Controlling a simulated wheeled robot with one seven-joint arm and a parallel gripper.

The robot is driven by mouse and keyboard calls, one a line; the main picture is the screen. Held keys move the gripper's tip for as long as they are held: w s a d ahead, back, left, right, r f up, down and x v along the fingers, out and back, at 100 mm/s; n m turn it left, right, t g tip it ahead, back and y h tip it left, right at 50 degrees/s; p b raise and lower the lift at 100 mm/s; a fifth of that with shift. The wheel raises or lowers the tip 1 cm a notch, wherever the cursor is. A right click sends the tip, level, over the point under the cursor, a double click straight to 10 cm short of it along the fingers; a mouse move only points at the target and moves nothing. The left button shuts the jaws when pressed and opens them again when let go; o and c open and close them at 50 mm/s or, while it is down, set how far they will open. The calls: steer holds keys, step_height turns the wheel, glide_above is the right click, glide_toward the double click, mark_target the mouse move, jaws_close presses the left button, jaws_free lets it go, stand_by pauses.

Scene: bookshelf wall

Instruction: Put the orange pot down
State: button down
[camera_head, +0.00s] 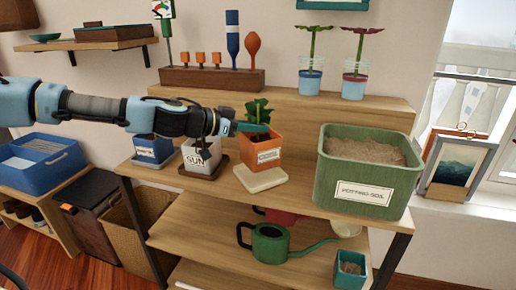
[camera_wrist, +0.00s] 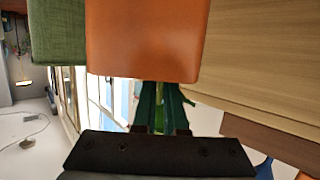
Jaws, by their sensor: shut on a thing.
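The orange pot (camera_head: 258,154) has a white label and a leafy green plant (camera_head: 259,110). It is at the middle of the wooden bench top, slightly tilted, just behind and above a cream square saucer (camera_head: 261,179). I cannot tell if its base touches anything. In the wrist view the pot (camera_wrist: 148,40) fills the upper middle, beyond the fingers (camera_wrist: 160,105).
A white pot labelled SUN (camera_head: 201,158) and a blue pot (camera_head: 152,148) stand close on the left. A green potting-soil bin (camera_head: 366,180) stands to the right. A wooden riser (camera_head: 385,112) with jars is behind. A green watering can (camera_head: 270,245) is on the lower shelf.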

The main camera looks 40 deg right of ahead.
mark_target(257, 140)
steer(key=shift+f+p, duration=0.3)
steer(key=shift+f, duration=2.1)
steer(key=c, duration=1)
jaws_free()
steer(key=shift+o, duration=0.2)
